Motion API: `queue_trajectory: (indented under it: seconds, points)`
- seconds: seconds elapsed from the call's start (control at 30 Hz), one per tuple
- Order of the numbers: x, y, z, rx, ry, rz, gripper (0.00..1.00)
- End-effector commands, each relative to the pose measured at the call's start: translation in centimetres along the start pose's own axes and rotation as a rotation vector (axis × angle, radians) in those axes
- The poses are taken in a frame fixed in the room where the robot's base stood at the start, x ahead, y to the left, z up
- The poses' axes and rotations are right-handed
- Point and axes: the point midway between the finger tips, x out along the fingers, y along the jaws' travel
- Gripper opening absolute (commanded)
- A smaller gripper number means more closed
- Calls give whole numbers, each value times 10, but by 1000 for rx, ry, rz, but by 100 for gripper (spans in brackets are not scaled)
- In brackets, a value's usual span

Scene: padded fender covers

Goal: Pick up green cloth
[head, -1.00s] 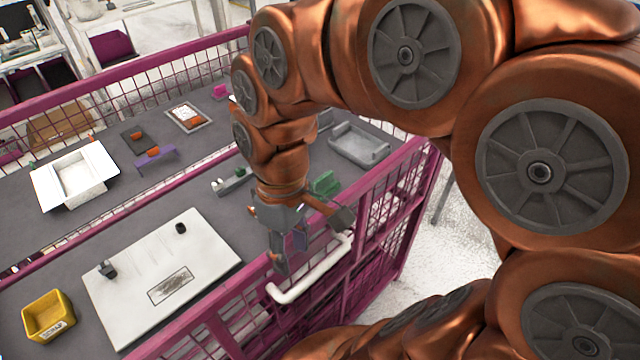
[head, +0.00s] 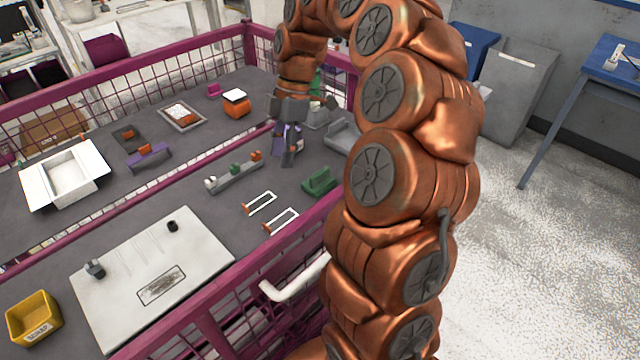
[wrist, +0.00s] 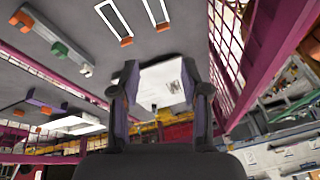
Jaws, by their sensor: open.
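No item is plainly a cloth. A small green folded-looking piece (head: 320,181) lies on the grey cart top near its right side in the head view; I cannot tell if it is cloth. Another green patch (head: 316,82) shows beside my arm, mostly hidden. My gripper (head: 288,152) is above the cart top, behind and left of the green piece and apart from it. In the wrist view my gripper (wrist: 162,95) has its two fingers spread, nothing held between them; the white board (wrist: 162,84) shows beyond.
A grey bar with coloured blocks (head: 234,178) and two white loop-handled tools (head: 262,203) lie near my gripper. A grey tray (head: 343,136) is partly behind my arm. A white board (head: 150,270), yellow bin (head: 33,318) and white box (head: 66,178) stand left. Magenta mesh rails (head: 250,290) edge the cart.

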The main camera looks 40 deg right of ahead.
Motion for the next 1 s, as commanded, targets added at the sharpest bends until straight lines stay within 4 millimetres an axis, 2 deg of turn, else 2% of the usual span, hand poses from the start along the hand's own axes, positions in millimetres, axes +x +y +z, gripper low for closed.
queue_trajectory:
  seconds: [0.1, 0.27, 0.4, 0.5, 0.7, 1.0]
  points:
    - [6, 21, 33, -73, 25, 4, 46]
    - [12, 42, 80, -174, 46, 20, 46]
    - [18, 51, 119, -243, 56, 28, 46]
    - [22, 54, 139, -278, 61, 33, 46]
    - [26, 55, 159, -314, 62, 37, 46]
    - [42, 56, 159, -318, 62, 38, 46]
